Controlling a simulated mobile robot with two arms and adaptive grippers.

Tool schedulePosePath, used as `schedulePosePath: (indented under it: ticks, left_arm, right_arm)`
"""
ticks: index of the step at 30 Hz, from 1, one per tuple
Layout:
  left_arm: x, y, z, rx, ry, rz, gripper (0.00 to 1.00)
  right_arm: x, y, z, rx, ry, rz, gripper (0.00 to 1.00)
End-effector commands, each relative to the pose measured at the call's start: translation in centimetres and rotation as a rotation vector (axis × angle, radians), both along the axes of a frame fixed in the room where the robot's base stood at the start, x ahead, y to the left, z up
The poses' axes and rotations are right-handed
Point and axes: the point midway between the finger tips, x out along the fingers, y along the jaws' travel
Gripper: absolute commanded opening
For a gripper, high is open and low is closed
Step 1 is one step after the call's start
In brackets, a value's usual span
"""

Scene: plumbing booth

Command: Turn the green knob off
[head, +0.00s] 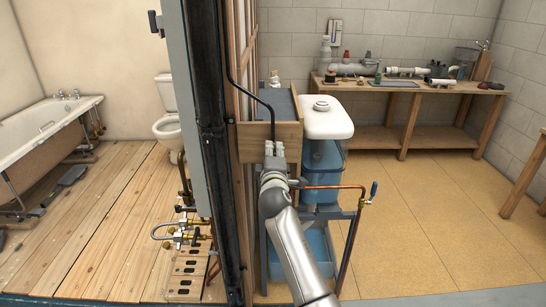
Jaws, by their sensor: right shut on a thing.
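My right gripper (275,150) is at the front of a wooden box-like unit, at the lower end of a thin black pipe (262,102). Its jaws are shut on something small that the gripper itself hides. I cannot make out a green knob there; the gripper and arm cover that spot. A copper pipe (335,187) runs right from beside my wrist to a valve with a blue handle (373,188). My left gripper is not in view.
A dark post (205,120) stands close on the left. A white-topped tank (327,122) is right of the gripper. Brass valves (185,235) sit low on the left. A workbench (415,90) with pipe parts is at the back. The right floor is clear.

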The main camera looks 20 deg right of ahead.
Motion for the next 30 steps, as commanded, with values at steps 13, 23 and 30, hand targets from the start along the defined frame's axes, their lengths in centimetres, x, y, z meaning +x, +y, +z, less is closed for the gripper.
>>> schedulePosePath:
  ticks: [13,23,30]
  left_arm:
    - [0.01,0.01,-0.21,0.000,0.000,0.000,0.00]
    - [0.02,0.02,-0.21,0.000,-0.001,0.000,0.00]
    - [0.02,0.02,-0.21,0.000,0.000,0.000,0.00]
  right_arm:
    - [-0.02,-0.03,-0.23,0.046,-0.008,-0.001,0.06]
    - [-0.02,-0.02,-0.20,0.044,-0.009,-0.001,0.48]
    - [-0.01,-0.03,-0.09,0.043,-0.010,-0.001,0.53]
